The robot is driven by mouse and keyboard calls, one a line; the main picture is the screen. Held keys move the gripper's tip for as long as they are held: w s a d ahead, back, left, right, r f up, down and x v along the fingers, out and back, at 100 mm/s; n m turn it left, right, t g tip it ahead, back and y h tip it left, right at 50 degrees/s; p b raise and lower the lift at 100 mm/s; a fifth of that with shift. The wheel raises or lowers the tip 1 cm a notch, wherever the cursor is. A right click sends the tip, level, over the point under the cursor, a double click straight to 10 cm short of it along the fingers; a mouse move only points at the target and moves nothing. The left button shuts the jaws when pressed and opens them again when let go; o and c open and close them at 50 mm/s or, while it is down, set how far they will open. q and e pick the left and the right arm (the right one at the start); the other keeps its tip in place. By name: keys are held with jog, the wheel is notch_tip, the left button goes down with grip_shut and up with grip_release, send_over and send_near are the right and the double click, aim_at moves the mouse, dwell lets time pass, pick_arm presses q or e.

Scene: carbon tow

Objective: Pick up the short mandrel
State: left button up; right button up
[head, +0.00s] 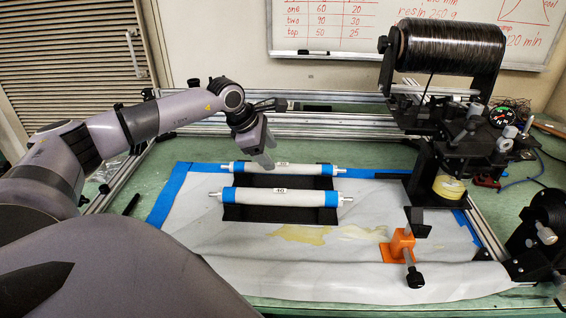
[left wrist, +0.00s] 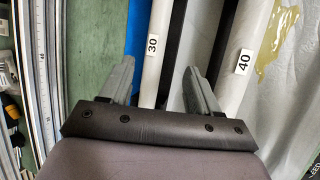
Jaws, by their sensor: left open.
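Two white mandrels with blue ends and metal shaft tips lie side by side on black supports. The rear one, labelled 30 (head: 310,169), looks slightly shorter than the front one, labelled 40 (head: 255,197). My left gripper (head: 264,161) is open above the rear mandrel, left of its label, pointing down. In the left wrist view my left gripper (left wrist: 158,70) has its fingers on either side of the 30 mandrel (left wrist: 157,22), with the 40 mandrel (left wrist: 252,30) to the right. I cannot tell the exact height of the fingers over it. My right gripper is not in view.
A grey sheet (head: 210,250) with blue tape edges and yellowish resin stains covers the bench. Metal rails (head: 330,125) run behind the mandrels.

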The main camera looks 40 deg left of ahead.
aim_at(279, 165)
pick_arm(q)
jog(key=shift+a+p+x, duration=0.15)
jog(key=shift+p+x, duration=0.15)
jog(key=shift+x, duration=1.5)
jog(key=shift+a+p+x, duration=0.1)
jog(key=shift+p+x, duration=0.15)
jog(key=shift+x, duration=1.5)
jog(key=shift+w+r, duration=0.1)
jog(key=shift+w, duration=0.15)
grip_shut()
